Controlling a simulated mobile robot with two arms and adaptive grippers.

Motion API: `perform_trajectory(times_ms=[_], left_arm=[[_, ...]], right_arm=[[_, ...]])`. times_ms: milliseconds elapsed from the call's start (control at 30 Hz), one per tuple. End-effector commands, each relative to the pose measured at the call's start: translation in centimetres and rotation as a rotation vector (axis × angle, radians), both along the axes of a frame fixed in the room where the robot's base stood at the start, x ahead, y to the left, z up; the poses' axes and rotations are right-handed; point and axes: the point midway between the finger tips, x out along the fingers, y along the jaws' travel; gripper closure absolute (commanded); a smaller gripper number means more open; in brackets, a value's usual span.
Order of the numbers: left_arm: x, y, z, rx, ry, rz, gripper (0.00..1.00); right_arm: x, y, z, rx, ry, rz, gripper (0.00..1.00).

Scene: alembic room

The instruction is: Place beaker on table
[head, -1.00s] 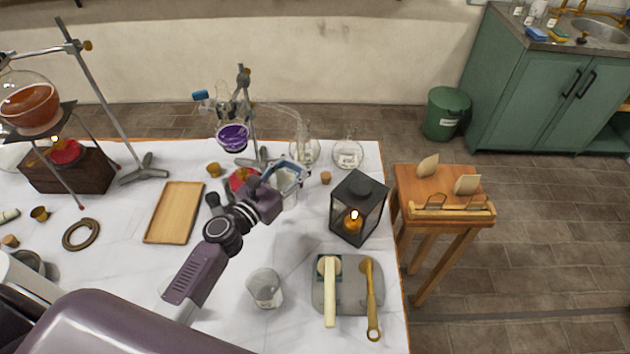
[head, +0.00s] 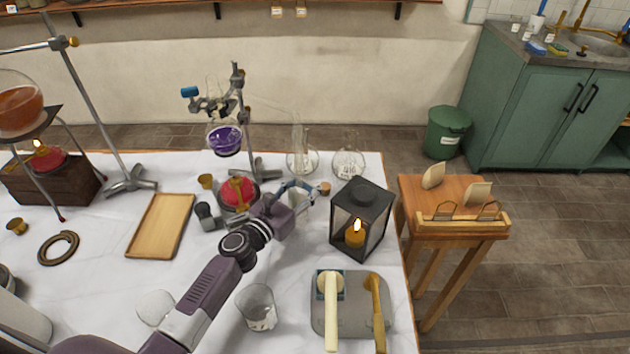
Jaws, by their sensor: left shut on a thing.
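My left gripper (head: 301,187) reaches over the back middle of the white marble table (head: 205,290). Its fingers are shut on a clear glass thing, apparently a beaker (head: 297,197), mostly hidden by the gripper. I cannot tell whether its base touches the table. A second clear glass beaker (head: 258,308) stands upright on the table near the front, right of my left forearm. My right gripper is not in view.
A black lantern (head: 362,217) with a lit candle stands right of the gripper, with a cork (head: 324,188) between them. A red burner (head: 238,193) and flasks (head: 302,158) are close by. A wooden tray (head: 160,226) lies left. A grey board (head: 350,303) holds tools at front right.

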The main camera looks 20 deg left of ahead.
Motion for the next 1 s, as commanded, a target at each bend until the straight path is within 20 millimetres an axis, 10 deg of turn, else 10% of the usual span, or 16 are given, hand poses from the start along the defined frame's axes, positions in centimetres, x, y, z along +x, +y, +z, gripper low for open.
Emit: perform_trajectory(times_ms=[167, 767, 800, 1000], left_arm=[[2.9, -0.9, 0.0, -0.001, -0.003, -0.001, 1.0], [2.8, -0.9, -1.7, -0.001, -0.001, -0.001, 1.0], [2.8, -0.9, -1.6, 0.0, -0.001, -0.001, 0.74], [2.8, -0.9, -1.5, 0.0, -0.001, -0.001, 0.52]], right_arm=[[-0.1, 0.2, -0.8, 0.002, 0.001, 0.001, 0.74], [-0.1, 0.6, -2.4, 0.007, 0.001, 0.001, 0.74], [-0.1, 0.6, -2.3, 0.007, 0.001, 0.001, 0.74], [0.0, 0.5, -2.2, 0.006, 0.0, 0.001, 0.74]])
